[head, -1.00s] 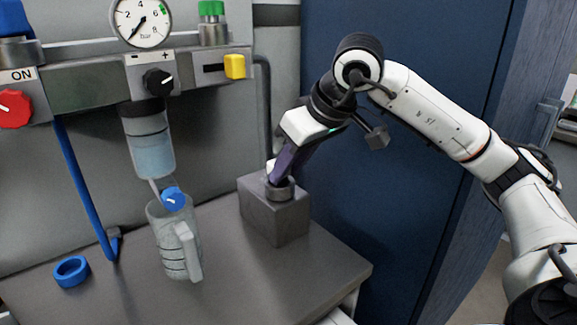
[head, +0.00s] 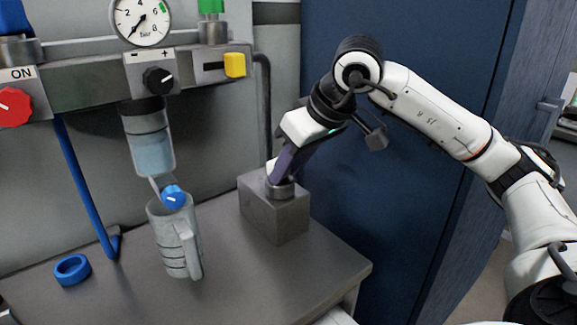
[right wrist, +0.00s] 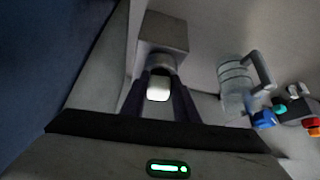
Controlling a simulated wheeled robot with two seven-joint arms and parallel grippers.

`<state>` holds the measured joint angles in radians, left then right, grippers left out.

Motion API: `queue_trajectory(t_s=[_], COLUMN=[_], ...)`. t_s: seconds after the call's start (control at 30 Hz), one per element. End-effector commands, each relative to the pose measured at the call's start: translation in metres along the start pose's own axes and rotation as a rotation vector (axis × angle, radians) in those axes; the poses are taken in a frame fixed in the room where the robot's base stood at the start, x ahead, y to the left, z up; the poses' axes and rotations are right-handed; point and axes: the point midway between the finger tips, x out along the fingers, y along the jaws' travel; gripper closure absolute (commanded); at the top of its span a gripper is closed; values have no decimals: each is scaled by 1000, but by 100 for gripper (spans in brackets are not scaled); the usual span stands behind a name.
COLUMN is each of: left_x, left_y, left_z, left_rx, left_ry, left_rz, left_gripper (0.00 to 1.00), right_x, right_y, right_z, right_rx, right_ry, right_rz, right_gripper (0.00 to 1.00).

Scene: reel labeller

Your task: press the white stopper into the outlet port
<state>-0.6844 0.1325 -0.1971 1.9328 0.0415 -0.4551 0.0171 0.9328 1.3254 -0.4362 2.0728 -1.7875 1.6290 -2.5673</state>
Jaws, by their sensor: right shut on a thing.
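The white stopper (right wrist: 158,92) shows in the right wrist view between the two dark fingers of my right gripper (right wrist: 160,98). The gripper is shut on it. In the head view the right gripper (head: 277,178) points down at a round metal port (head: 281,190) on top of a grey block (head: 276,220). The port also shows in the right wrist view (right wrist: 161,63), just beyond the stopper. Its mouth is hidden, so I cannot tell whether the stopper is inside it or only above it. My left gripper is not in view.
A clear measuring jug (head: 174,245) stands left of the block, under a filter bowl (head: 150,145) with a blue tap (head: 173,197). A blue ring (head: 72,269) lies at the left. A panel with a gauge (head: 140,20) is behind. The bench front is clear.

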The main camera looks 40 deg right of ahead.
Motion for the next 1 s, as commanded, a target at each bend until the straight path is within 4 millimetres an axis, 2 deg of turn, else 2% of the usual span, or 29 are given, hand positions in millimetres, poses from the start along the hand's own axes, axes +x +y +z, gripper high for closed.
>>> queue_trajectory(t_s=[0.87,0.9,1.0], left_x=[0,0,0], left_y=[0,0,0], left_z=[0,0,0], left_rx=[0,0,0], left_ry=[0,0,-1], left_rz=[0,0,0], left_gripper=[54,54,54], right_x=[5,5,5], right_y=[0,0,-1], right_z=[4,4,5], right_rx=[0,0,-1], right_ry=[-8,-8,-10], right_rz=[0,0,-2], right_gripper=[98,68,51])
